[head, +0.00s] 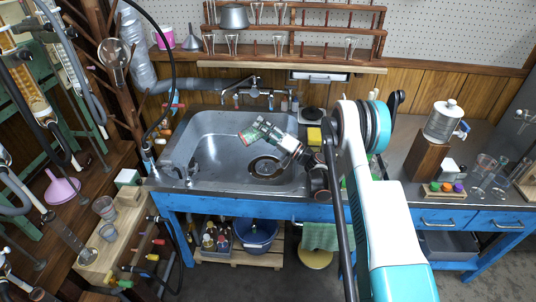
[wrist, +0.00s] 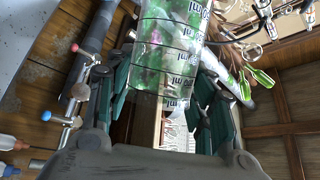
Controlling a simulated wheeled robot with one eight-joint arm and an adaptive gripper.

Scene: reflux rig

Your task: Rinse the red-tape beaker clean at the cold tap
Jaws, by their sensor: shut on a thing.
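My gripper (head: 258,134) is over the steel sink (head: 215,160) in the head view, shut on a clear beaker (head: 246,137). In the wrist view the beaker (wrist: 170,50) lies between the two dark green fingers of my gripper (wrist: 165,98). It has black ml marks and green mottling on or through its wall. A small reddish patch shows by it in the head view; I cannot tell if this is tape. The beaker looks tilted, above the basin floor and in front of the tap (head: 254,90) at the sink's back edge. No running water shows.
A round drain (head: 265,167) lies in the basin. A yellow sponge (head: 314,136) is at the sink's right. A wooden glass rack (head: 300,45) hangs behind. Hoses and stands crowd the left. A water jug (head: 445,122) stands on a wooden block at right.

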